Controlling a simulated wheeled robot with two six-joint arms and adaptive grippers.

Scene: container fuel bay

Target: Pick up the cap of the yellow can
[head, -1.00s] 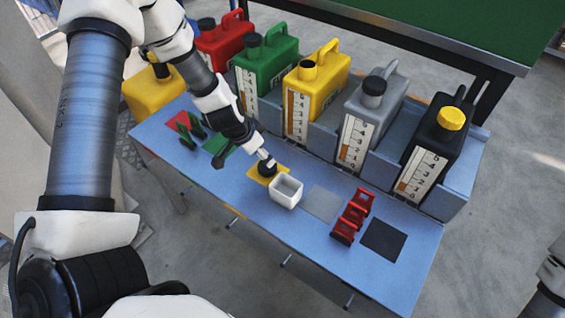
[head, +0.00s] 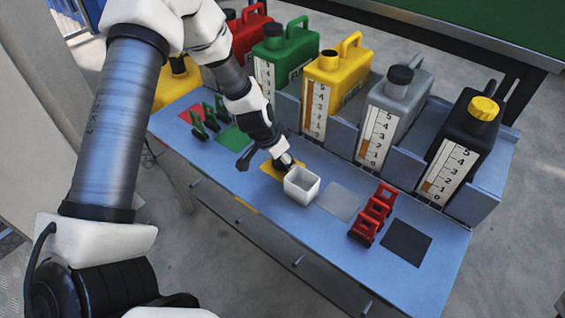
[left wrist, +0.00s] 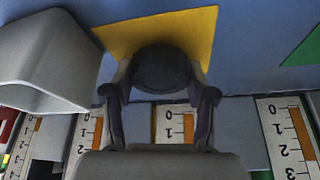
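The yellow can (head: 336,90) stands in the rack's middle, its neck dark on top. A dark round cap (left wrist: 163,70) shows over the yellow square (left wrist: 112,38) in the left wrist view. In the head view the cap is mostly hidden under my left gripper (head: 284,160). My left gripper's fingers lie on either side of the cap, their tips against it, and it looks shut on it. I cannot tell whether the cap touches the square. My right gripper is not in view.
A white open box (head: 302,186) stands close beside the cap. Red holders (head: 371,215) and green holders (head: 207,119) stand on the blue bench (head: 330,235). Green (head: 287,60), grey (head: 393,110) and black (head: 459,140) cans line the back.

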